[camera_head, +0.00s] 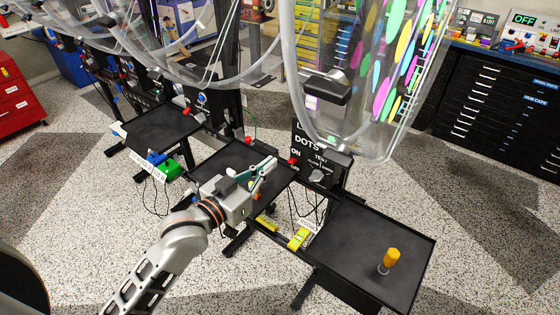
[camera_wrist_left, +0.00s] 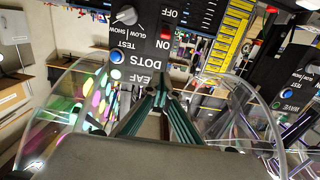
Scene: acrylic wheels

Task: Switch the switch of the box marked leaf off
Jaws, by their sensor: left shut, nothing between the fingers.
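The box marked leaf and dots (camera_head: 335,168) stands behind the trays, right of my left gripper. In the left wrist view the box (camera_wrist_left: 140,48) appears upside down, with its "LEAF" and "DOTS" lettering, a grey knob, a blue button and a red switch (camera_wrist_left: 165,39) near the "ON" mark. The red switch also shows in the head view (camera_head: 293,160). I cannot tell its setting. My left gripper (camera_head: 268,166) is shut and empty, its fingertips left of the red switch and apart from it. The fingers (camera_wrist_left: 162,88) also show in the wrist view. My right gripper is not in view.
Large clear acrylic wheels (camera_head: 370,70) hang above the boxes. A black tray (camera_head: 350,240) holds a yellow-topped peg (camera_head: 390,260). Another tray (camera_head: 160,128) stands at the left. A box marked wave (camera_wrist_left: 285,85) is right in the wrist view. Speckled floor lies in front.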

